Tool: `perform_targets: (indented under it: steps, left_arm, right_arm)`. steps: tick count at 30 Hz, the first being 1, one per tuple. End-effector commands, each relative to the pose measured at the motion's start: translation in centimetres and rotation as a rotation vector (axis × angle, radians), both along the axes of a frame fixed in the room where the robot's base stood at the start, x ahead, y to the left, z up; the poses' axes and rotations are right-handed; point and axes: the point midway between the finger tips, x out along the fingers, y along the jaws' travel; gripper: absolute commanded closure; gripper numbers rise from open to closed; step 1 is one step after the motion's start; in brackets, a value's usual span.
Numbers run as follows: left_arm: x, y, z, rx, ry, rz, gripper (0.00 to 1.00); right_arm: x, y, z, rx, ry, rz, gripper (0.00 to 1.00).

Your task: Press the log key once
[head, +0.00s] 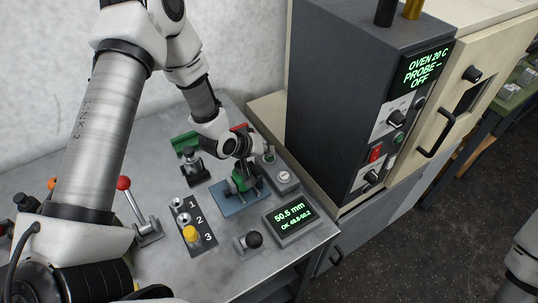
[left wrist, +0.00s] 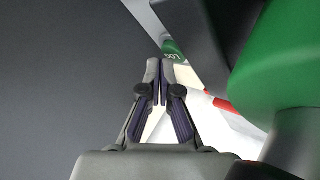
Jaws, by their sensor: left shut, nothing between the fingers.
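The log key shows in the left wrist view as a green rounded key (left wrist: 174,48) marked LOG, just beyond my fingertips. My left gripper (left wrist: 161,68) is shut and empty, its two fingertips together beside the key's near edge. I cannot tell whether they touch it. In the head view my left gripper (head: 246,163) is low over the instruments at the bench's right side, largely covered by its own wrist. The display (head: 290,217) reads 50.5 mm, OK 49.8-50.2. My right gripper is not in view.
A green-topped fixture on a blue plate (head: 243,198) stands close to my left gripper. A large green body (left wrist: 285,60) crowds it on the right in the wrist view.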

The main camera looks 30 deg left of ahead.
Motion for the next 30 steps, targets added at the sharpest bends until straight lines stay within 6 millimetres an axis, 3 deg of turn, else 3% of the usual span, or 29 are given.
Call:
perform_targets:
  steps: [18,30]
  left_arm:
    - [0.0,0.0,-1.0,0.0,0.0,0.0,1.0]
    - [0.0,0.0,-0.4,0.0,0.001,-0.001,1.0]
  right_arm:
    - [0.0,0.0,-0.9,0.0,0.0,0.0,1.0]
    - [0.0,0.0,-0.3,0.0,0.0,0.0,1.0]
